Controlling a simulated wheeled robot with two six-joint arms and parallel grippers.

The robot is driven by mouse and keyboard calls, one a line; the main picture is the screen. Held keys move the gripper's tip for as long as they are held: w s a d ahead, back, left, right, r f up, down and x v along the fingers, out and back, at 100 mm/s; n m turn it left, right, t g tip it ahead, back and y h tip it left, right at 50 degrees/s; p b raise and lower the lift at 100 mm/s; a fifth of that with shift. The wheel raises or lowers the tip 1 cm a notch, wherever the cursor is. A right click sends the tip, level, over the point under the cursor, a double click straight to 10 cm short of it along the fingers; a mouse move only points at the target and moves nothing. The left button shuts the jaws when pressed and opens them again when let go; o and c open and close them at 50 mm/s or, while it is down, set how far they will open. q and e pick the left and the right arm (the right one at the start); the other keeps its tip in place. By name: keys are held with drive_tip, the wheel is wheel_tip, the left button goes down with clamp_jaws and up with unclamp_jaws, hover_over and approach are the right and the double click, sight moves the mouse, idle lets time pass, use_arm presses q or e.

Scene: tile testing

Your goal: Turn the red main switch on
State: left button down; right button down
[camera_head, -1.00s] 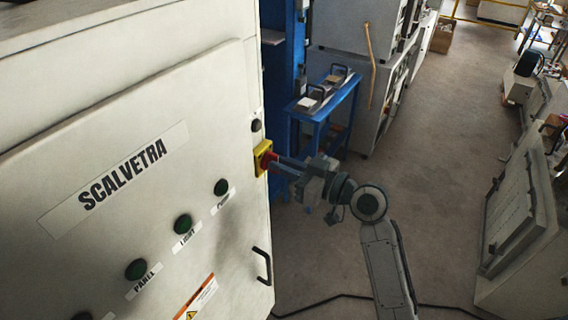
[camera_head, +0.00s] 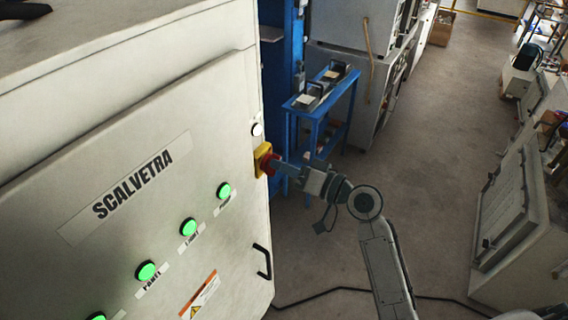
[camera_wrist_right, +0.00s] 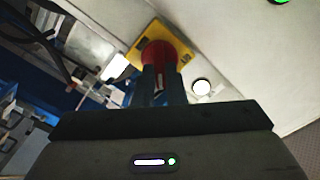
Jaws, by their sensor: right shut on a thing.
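The red main switch (camera_head: 272,163) sits on a yellow plate (camera_head: 261,159) at the right edge of the white SCALVETRA cabinet. My right gripper (camera_head: 280,168) is shut on the switch's red knob. In the right wrist view the red knob (camera_wrist_right: 157,56) shows between the two fingers, in front of the yellow plate (camera_wrist_right: 178,42). The white lamp (camera_head: 257,129) above the switch is lit, and it shows lit in the wrist view (camera_wrist_right: 201,87). Several green lamps (camera_head: 224,190) on the cabinet front are lit. My left gripper is not in view.
The cabinet front (camera_head: 120,245) fills the left side, with a black handle (camera_head: 263,262) below the switch. A blue stand (camera_head: 322,103) with trays is behind my right gripper. A dark cable (camera_head: 340,290) lies on the floor. Open floor (camera_head: 430,190) lies to the right.

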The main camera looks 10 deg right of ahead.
idle(0.4)
drive_tip(key=c, duration=1.5)
unclamp_jaws()
drive_tip(key=shift+b+v, duration=1.9)
drive_tip(key=shift+v, duration=3.45)
